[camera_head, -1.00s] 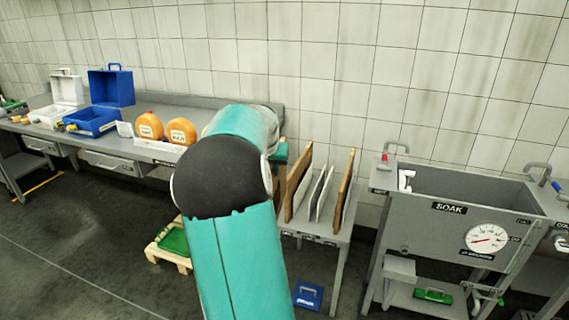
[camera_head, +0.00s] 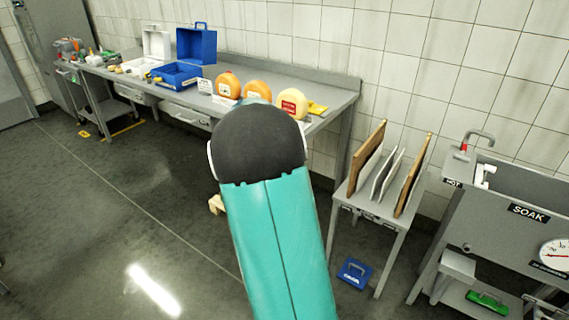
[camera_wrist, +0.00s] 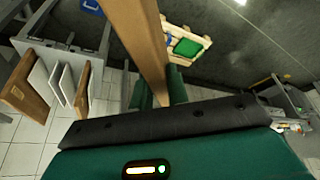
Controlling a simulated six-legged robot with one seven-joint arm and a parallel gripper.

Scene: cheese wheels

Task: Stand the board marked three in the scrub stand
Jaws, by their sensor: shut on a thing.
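In the wrist view my gripper (camera_wrist: 160,94) is shut on a long brown wooden board (camera_wrist: 138,30), which extends away from the fingers toward the top of the picture. No number shows on its visible side. A grey stand (camera_head: 365,206) is at the right in the head view, holding brown boards (camera_head: 412,176) and thin white boards (camera_head: 386,176) upright. It also shows at the left of the wrist view (camera_wrist: 72,48), beside the held board and apart from it. I cannot read which stand it is. My arm hides the gripper and held board in the head view.
A grey soak sink (camera_head: 505,215) stands right of the stand. A long bench (camera_head: 335,98) at the wall carries cheese wheels (camera_head: 292,103) and a blue case (camera_head: 180,75). A blue item (camera_head: 354,272) lies below the stand. The floor at left is mostly open.

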